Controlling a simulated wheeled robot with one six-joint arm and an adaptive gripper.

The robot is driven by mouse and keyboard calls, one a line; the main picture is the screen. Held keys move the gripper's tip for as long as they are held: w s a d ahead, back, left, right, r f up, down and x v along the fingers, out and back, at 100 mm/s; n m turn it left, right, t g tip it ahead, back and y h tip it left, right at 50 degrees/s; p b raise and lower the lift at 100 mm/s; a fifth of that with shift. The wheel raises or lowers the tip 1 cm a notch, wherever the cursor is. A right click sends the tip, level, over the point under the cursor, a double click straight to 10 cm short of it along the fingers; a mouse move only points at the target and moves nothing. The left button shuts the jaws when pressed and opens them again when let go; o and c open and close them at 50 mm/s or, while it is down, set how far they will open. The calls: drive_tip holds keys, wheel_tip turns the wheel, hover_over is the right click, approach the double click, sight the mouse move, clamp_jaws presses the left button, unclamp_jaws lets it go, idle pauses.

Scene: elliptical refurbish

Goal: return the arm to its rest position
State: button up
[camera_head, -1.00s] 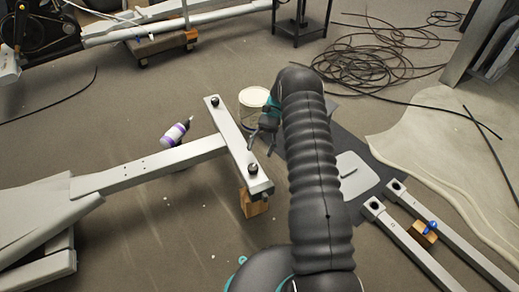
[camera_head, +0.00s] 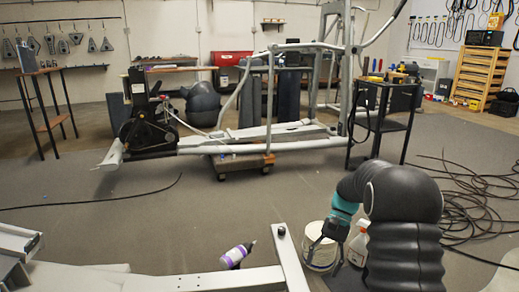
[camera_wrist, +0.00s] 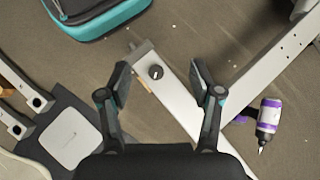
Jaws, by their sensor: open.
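My arm, in a black ribbed sleeve (camera_head: 405,240), rises at the lower right of the head view and bends over to the left. My gripper (camera_head: 328,240) points down in front of the white bucket (camera_head: 318,257), partly covering it. In the wrist view my gripper (camera_wrist: 160,78) is open with nothing between its fingers.
A spray bottle (camera_head: 358,248) stands behind my arm. Black cable (camera_head: 475,200) is coiled on the right. A black cart (camera_head: 385,110) and an exercise machine on a dolly (camera_head: 243,163) stand farther back. Open floor lies between.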

drive_tip(key=s+a+r+n+t+h+p, duration=0.1)
drive_tip(key=s+r+n+t+h, duration=0.1)
drive_tip(key=s+r+t, duration=0.3)
drive_tip(key=s+a+r+n+t+h+p, duration=0.1)
drive_tip(key=s+r+t, duration=0.5)
drive_tip(key=s+r, duration=0.7)
drive_tip(key=s+n+h+p, duration=0.1)
drive_tip(key=s+n, duration=0.1)
drive_tip(key=s, duration=0.3)
drive_tip(key=shift+s+h, duration=0.25)
drive_tip(key=shift+h, duration=0.15)
drive_tip(key=shift+s+n+t, duration=0.3)
drive_tip(key=shift+s+t, duration=0.3)
drive_tip(key=shift+s, duration=0.2)
drive_tip(key=shift+c, duration=0.2)
